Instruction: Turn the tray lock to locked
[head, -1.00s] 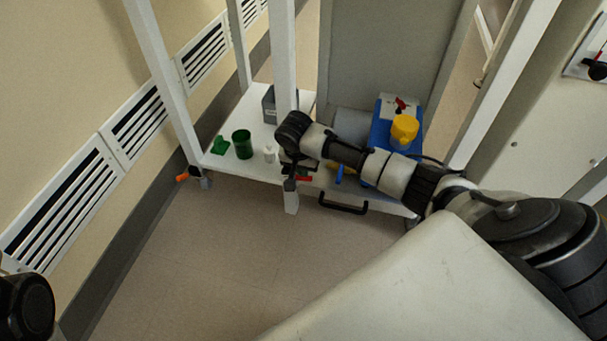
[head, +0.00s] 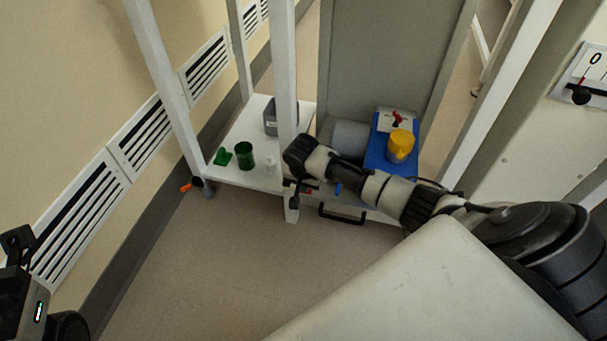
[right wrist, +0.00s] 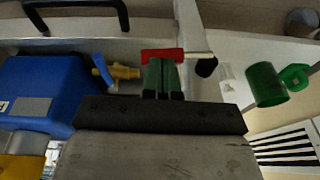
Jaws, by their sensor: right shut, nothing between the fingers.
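A red lever (right wrist: 162,55) sits at the front edge of the white cart, left of the black tray handle (head: 343,214); it looks like the tray lock. It lies crosswise in the right wrist view, with a pale rod and a black knob (right wrist: 206,67) at its right end. In the head view my arm mostly hides it. My right gripper (right wrist: 162,82) is shut and empty, its fingertips right at the lever; I cannot tell whether they touch it. In the head view the right gripper (head: 294,198) points down by the cart's front post. A dark part of my left arm shows at the lower left.
The floor in front is clear.

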